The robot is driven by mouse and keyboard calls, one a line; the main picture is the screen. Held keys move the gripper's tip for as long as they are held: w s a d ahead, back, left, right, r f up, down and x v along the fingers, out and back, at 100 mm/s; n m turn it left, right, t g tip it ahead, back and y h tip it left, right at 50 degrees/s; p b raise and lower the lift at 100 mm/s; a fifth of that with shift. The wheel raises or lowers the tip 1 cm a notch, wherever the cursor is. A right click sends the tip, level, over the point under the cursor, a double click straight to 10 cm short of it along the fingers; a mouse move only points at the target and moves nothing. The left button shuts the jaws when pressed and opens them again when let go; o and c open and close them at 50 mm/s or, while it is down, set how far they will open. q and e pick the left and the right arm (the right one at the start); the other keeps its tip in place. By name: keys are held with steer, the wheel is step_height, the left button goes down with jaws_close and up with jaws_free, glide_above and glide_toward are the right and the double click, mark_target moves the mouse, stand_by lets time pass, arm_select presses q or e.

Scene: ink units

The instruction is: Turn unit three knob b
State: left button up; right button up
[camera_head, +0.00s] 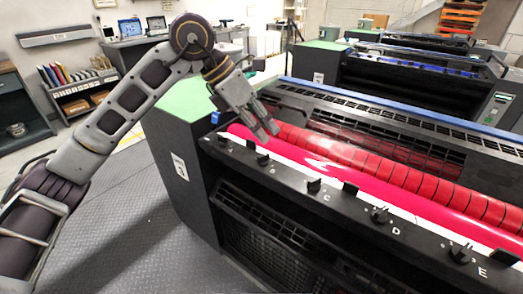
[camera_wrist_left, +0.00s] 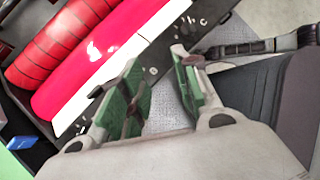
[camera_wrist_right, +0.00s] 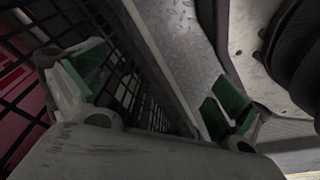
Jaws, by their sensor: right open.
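The near ink unit (camera_head: 205,185) is black, with a red roller and a row of small black knobs along its front ledge, marked with letters. The knob that appears to be b (camera_head: 263,158) stands on the ledge just below my left gripper (camera_head: 262,133). My left gripper points down, its fingers apart and empty, above the knob; contact is not visible. In the left wrist view, the ledge passes beyond the parted green-padded fingers (camera_wrist_left: 157,58). My right gripper (camera_wrist_right: 160,85) is open and empty beside a dark grille.
Knobs c (camera_head: 314,185), d (camera_head: 380,214) and e (camera_head: 460,252) follow to the right on the ledge. The glossy red roller (camera_head: 400,205) lies just behind them. Another unit (camera_head: 400,75) stands farther back. Open patterned floor (camera_head: 130,225) lies to the left.

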mark_target(263, 156)
arm_select(q)
steer(key=a+y, duration=0.1)
steer(key=w+a+y, duration=0.1)
steer(key=a, duration=0.1)
steer(key=w+a+r+t, duration=0.1)
steer(key=shift+w+a+r+n+y, duration=0.1)
steer(key=shift+w+a+n+y, duration=0.1)
steer(key=shift+a+n+y, duration=0.15)
arm_select(e)
steer(key=shift+d+f, duration=0.1)
steer(key=shift+f, duration=0.5)
arm_select(q)
steer(key=shift+d, duration=0.1)
steer(key=b+x, duration=0.1)
steer(key=x, duration=1.1)
steer(key=shift+w, duration=0.1)
steer(key=shift+x, duration=0.9)
arm_select(e)
steer(key=shift+w+a+r, duration=0.35)
steer(key=shift+w+r, duration=0.05)
steer(key=shift+r, duration=0.25)
steer(key=shift+w+a+r, duration=0.3)
steer(key=shift+w+r, duration=0.05)
steer(key=shift+r, duration=0.3)
arm_select(q)
steer(key=c, duration=0.6)
jaws_close()
arm_select(e)
steer(key=shift+s+f, duration=0.1)
steer(key=shift+f, duration=0.05)
